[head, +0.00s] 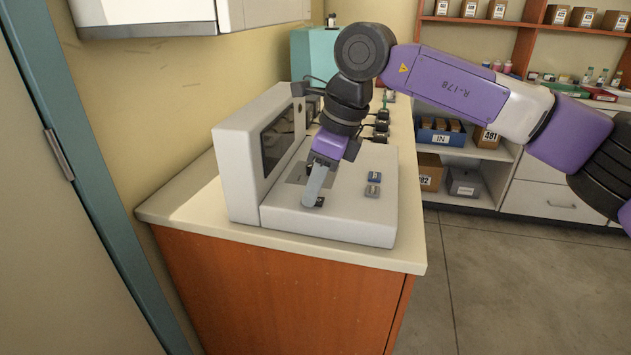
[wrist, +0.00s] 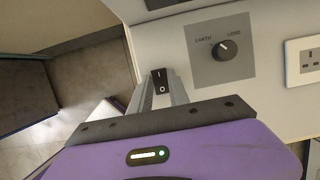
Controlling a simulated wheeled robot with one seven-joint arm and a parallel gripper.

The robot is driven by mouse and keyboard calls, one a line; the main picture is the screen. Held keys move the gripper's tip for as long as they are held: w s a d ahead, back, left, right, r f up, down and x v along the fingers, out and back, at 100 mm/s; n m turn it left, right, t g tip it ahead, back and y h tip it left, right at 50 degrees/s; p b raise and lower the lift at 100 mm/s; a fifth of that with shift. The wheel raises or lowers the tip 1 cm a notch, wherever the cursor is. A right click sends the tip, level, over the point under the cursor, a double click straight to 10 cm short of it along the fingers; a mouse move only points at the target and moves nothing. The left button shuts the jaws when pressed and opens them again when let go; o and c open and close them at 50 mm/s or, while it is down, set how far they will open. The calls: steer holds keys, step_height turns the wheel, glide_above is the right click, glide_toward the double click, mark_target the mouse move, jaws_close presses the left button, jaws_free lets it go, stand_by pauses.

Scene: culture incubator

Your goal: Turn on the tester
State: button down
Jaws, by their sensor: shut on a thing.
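The tester is a white console (head: 345,225) with an upright screen housing (head: 240,165), on the counter. A black rocker switch (wrist: 160,82) marked I and O is on its panel, near the front left corner. My gripper (head: 314,198) reaches down to this switch. In the wrist view its two grey fingers (wrist: 161,92) stand on either side of the switch, closed on it. In the head view the fingers partly hide the switch (head: 320,203). A round black knob (wrist: 226,50) marked EARTH and LOAD is on a grey plate beside it.
A white socket (wrist: 303,60) lies right of the knob in the wrist view. Dark devices with cables (head: 381,128) stand behind. The counter front edge (head: 290,248) is clear.

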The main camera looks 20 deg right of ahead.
steer(key=shift+w+a+r+g+h+p, duration=0.1)
steer(key=shift+a+r+g+h+p, duration=0.15)
steer(key=shift+g+h+p, duration=0.45)
steer(key=shift+f+p, duration=0.25)
steer(key=shift+p, duration=0.05)
steer(key=c, duration=1.2)
jaws_free()
steer(key=shift+c, duration=0.2)
step_height(320, 180, up, 8)
steer(key=shift+s+d+f+p, duration=0.15)
steer(key=shift+s+d+p, duration=0.1)
steer(key=shift+d+p, duration=0.2)
